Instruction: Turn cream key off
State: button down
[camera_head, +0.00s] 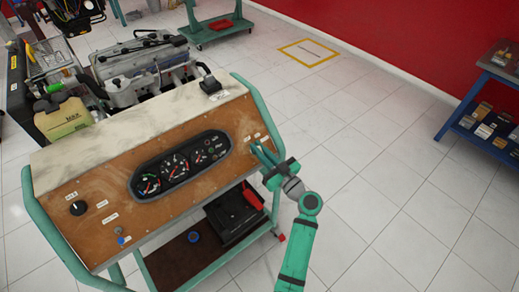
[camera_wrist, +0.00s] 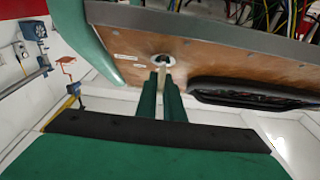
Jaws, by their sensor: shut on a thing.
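The engine trainer's wooden panel (camera_head: 108,190) faces me, with a gauge cluster (camera_head: 181,165) in its middle. My gripper (camera_head: 259,149) is at the panel's right end, its fingers pointing at the board. In the wrist view my gripper (camera_wrist: 161,78) is shut on the cream key (camera_wrist: 162,68), a pale narrow piece between the fingertips. The key stands in a round metal lock (camera_wrist: 162,58) on the panel (camera_wrist: 205,62). The fingers hide most of the key, so its turn angle is hard to tell.
A black knob (camera_head: 78,208) and a blue knob (camera_head: 121,240) sit at the panel's left. A black battery (camera_head: 235,212) stands on the shelf below. A blue shelf (camera_head: 490,100) is at far right. Floor right of my arm is clear.

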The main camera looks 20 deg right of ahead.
dwell(0.4)
jog(key=c, duration=1.9)
grip_release()
jog(key=shift+o, duration=0.2)
jog(key=v, duration=1.1)
